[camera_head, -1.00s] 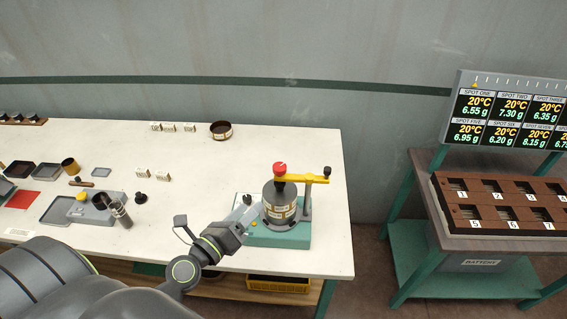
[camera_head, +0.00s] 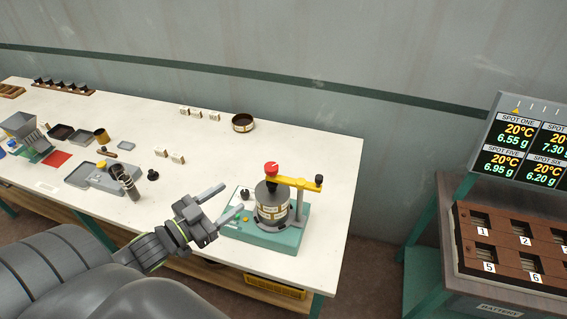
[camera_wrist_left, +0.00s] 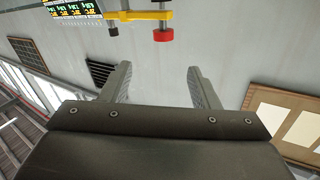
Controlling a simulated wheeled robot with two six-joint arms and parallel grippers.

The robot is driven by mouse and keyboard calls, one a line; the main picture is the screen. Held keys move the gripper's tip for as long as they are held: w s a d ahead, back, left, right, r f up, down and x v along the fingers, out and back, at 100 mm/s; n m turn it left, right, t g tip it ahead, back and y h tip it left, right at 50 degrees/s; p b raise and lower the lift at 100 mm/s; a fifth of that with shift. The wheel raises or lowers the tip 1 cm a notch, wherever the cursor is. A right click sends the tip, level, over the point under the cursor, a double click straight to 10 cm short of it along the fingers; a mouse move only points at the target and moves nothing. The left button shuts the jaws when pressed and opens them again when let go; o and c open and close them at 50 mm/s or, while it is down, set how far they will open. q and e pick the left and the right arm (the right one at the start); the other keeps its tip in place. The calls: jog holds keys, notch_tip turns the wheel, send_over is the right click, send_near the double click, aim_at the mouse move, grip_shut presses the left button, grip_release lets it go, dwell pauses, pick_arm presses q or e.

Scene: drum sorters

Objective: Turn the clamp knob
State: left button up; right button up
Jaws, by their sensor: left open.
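A drum (camera_head: 271,203) with a pale patterned band stands upright on a teal base (camera_head: 262,235) near the bench's right end. A yellow clamp arm (camera_head: 297,183) reaches over it from a grey post. A red knob (camera_head: 271,168) sits on the arm above the drum, and a black knob (camera_head: 319,179) on its other end. The red knob (camera_wrist_left: 163,35) and yellow arm (camera_wrist_left: 140,15) also show at the top of the left wrist view. My left gripper (camera_head: 222,203) is open and empty, left of the drum, apart from the knobs. My right gripper is out of view.
A small dark knob and yellow button are on the teal base's left. Trays and a grey device (camera_head: 110,178) lie to the left on the white bench (camera_head: 320,150). A round dark bowl (camera_head: 243,123) stands behind. A brown slotted rack (camera_head: 500,240) is at right.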

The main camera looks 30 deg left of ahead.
aim_at(266, 172)
pick_arm(q)
jog(key=w+d+b, duration=0.1)
jog(key=w+b, duration=0.4)
jog(key=w+d+n+b, duration=0.1)
jog(key=w+b, duration=0.4)
jog(key=b, duration=0.1)
jog(key=w+d+n+b, duration=0.1)
jog(key=w+b, duration=0.4)
jog(key=shift+w+d+f, duration=0.1)
jog(key=shift+w+d, duration=0.15)
jog(key=shift+w, duration=0.1)
jog(key=shift+w+d+r+b, duration=0.15)
jog(key=shift+w+r+b, duration=0.05)
jog(key=shift+w+b, duration=0.35)
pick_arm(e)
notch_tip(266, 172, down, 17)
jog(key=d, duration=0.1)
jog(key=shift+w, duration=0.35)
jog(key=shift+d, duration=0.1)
